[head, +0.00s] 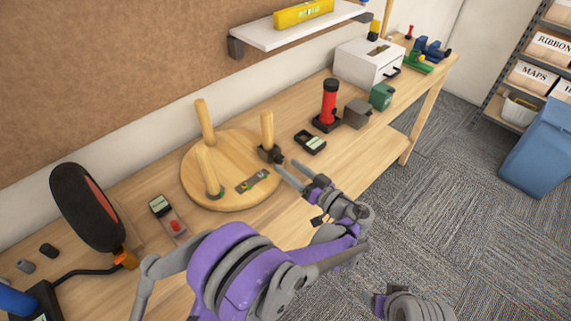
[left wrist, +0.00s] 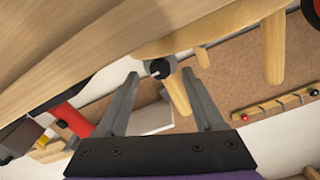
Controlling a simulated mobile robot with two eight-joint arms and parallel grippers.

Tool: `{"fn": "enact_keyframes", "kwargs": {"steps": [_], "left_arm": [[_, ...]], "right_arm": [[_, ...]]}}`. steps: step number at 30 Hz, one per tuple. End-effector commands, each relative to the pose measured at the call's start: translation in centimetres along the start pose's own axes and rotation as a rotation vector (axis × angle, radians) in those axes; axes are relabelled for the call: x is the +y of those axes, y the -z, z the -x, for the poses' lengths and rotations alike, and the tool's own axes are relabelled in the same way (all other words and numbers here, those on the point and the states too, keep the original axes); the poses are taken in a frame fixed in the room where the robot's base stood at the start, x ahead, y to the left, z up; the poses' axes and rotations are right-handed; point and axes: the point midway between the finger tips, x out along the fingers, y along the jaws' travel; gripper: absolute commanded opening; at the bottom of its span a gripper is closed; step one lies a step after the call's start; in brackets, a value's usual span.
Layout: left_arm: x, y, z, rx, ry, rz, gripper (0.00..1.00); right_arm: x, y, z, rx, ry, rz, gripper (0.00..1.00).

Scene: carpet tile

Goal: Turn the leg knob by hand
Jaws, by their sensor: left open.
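A round wooden stool top (head: 210,170) lies on the bench with its legs pointing up. A dark knob (head: 268,154) sits at the foot of the right leg (head: 267,128). In the left wrist view the knob (left wrist: 160,68) is dark with a pale mark, and a leg (left wrist: 180,97) rises beside it. My left gripper (head: 284,164) is open at the knob. In the left wrist view its fingers (left wrist: 158,76) stand apart on either side of the knob; I cannot tell whether they touch it. My right gripper's fingers do not show.
A small patterned plate (head: 252,181) lies on the stool top. A dark meter (head: 310,141) and a red-and-black tool (head: 328,105) are behind my left gripper. A red-and-grey device (head: 168,217) and a large dark paddle-shaped object (head: 87,205) stand left. A blue bin (head: 540,150) is at right.

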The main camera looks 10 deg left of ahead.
Motion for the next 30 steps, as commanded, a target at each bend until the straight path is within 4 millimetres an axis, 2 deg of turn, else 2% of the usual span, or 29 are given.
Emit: {"fn": "enact_keyframes", "kwargs": {"steps": [1, 6, 13, 25, 28, 30], "left_arm": [[0.1, 0.0, 1.2, 0.001, -0.005, 0.0, 0.69], [0.1, 0.0, 4.7, 0.001, -0.005, 0.0, 0.69], [0.1, 0.0, 7.7, 0.001, -0.002, 0.0, 0.69], [0.0, 0.0, 8.3, 0.0, 0.0, -0.001, 0.69], [-0.5, 0.1, 7.5, -0.023, -0.003, -0.021, 0.69], [-1.6, 0.1, 6.2, -0.07, -0.013, -0.062, 0.69]], "right_arm": [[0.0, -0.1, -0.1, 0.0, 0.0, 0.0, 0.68], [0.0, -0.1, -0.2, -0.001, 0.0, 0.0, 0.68], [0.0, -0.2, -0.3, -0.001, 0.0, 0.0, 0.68], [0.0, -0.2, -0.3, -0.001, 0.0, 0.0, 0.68], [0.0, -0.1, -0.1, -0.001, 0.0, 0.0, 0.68], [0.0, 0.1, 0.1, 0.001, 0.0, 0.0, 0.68]]}}
